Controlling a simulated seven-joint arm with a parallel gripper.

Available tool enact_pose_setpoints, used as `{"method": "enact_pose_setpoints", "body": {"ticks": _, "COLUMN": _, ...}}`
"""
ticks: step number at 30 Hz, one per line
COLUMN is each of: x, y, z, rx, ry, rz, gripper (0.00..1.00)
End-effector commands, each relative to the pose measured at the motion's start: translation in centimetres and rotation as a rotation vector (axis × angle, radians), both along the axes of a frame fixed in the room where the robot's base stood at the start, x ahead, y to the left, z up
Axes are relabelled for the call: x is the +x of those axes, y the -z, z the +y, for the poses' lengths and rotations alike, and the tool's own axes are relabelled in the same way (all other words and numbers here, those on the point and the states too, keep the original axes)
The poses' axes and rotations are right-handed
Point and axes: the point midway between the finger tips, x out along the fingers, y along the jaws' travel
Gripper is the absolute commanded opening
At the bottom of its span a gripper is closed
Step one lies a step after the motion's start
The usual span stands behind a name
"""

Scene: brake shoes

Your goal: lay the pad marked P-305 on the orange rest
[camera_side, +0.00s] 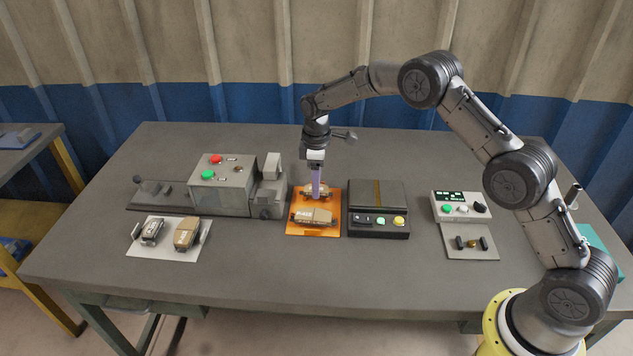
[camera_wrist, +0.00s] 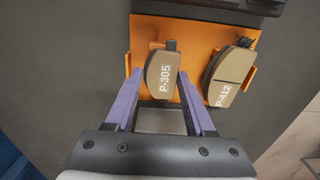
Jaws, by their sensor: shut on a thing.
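The pad marked P-305 (camera_wrist: 161,70) is tan with a dark edge and shows between my fingertips in the wrist view. My gripper (camera_side: 318,192) is shut on it, over the far half of the orange rest (camera_side: 294,229). The orange plate also shows around the pad in the wrist view (camera_wrist: 196,37). A second pad, marked P-412 (camera_wrist: 230,77), lies on the rest's other half, and in the side view (camera_side: 313,217) it is nearer the camera. In the side view the held pad is partly hidden by my fingers. I cannot tell whether it touches the rest.
A grey machine with red and green buttons (camera_side: 222,185) stands left of the rest, and a dark box with buttons (camera_side: 378,200) stands close on its right. A white plate (camera_side: 141,247) at left holds two parts. The front of the table is clear.

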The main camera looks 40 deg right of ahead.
Motion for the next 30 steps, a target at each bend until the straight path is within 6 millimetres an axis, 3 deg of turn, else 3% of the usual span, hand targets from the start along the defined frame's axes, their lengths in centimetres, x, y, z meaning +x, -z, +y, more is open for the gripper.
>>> {"method": "enact_pose_setpoints", "body": {"ticks": 19, "x": 0.01, "y": 0.76, "z": 0.00, "rx": 0.000, "ry": 0.000, "rz": 0.000, "gripper": 0.00}}
{"method": "enact_pose_setpoints", "body": {"ticks": 20, "x": 0.01, "y": 0.72, "z": 0.00, "rx": 0.000, "ry": 0.000, "rz": 0.000, "gripper": 0.59}}
{"method": "enact_pose_setpoints", "body": {"ticks": 25, "x": 0.02, "y": 0.72, "z": -0.01, "rx": 0.000, "ry": 0.000, "rz": 0.000, "gripper": 0.89}}
{"method": "enact_pose_setpoints", "body": {"ticks": 30, "x": 0.04, "y": 0.73, "z": -0.04, "rx": -0.001, "ry": 0.000, "rz": -0.001, "gripper": 0.89}}
